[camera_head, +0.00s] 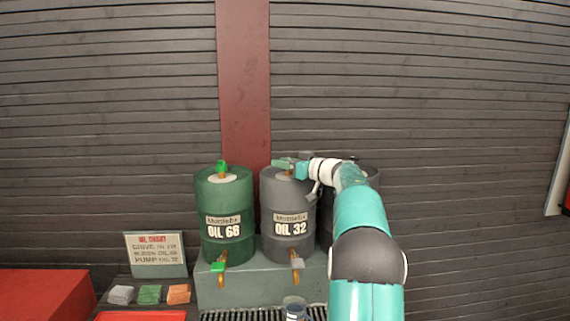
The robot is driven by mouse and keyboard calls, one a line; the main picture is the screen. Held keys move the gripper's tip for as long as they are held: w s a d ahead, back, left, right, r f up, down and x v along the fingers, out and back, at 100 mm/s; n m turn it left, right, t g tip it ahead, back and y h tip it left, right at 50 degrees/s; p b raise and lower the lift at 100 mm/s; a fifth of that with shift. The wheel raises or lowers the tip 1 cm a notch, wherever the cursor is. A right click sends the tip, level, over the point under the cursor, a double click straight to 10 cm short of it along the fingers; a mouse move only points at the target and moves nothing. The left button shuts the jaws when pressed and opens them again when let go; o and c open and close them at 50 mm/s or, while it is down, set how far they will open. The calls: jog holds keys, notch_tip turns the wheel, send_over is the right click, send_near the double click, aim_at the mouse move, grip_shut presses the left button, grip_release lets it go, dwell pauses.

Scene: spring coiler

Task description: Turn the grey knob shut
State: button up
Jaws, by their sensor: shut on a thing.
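The grey drum (270,210) labelled OIL 32 stands on a grey-green plinth. An orange stem (289,174) rises from its lid. My gripper (284,164) is at the top of this stem, reaching in from the right. It is shut on the grey knob there, which the fingers mostly hide; its turn angle cannot be told. Lower on the same drum's front is an orange tap with a grey handle (297,263), apart from my gripper.
A green drum (225,195) stands close on the left, with a green top knob (222,168) and a green-handled tap (218,266). Another dark drum (371,176) is partly hidden behind my arm. A container (294,310) stands on the grate below. A sign (155,254) is at left.

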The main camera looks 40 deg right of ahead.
jog(key=shift+a+f+n+g+y, duration=0.1)
jog(key=shift+n+g+y, duration=0.35)
jog(key=shift+y, duration=0.45)
jog(key=o, duration=1)
jog(key=shift+c, duration=0.2)
jog(key=v, duration=1.3)
jog(key=shift+s, duration=0.4)
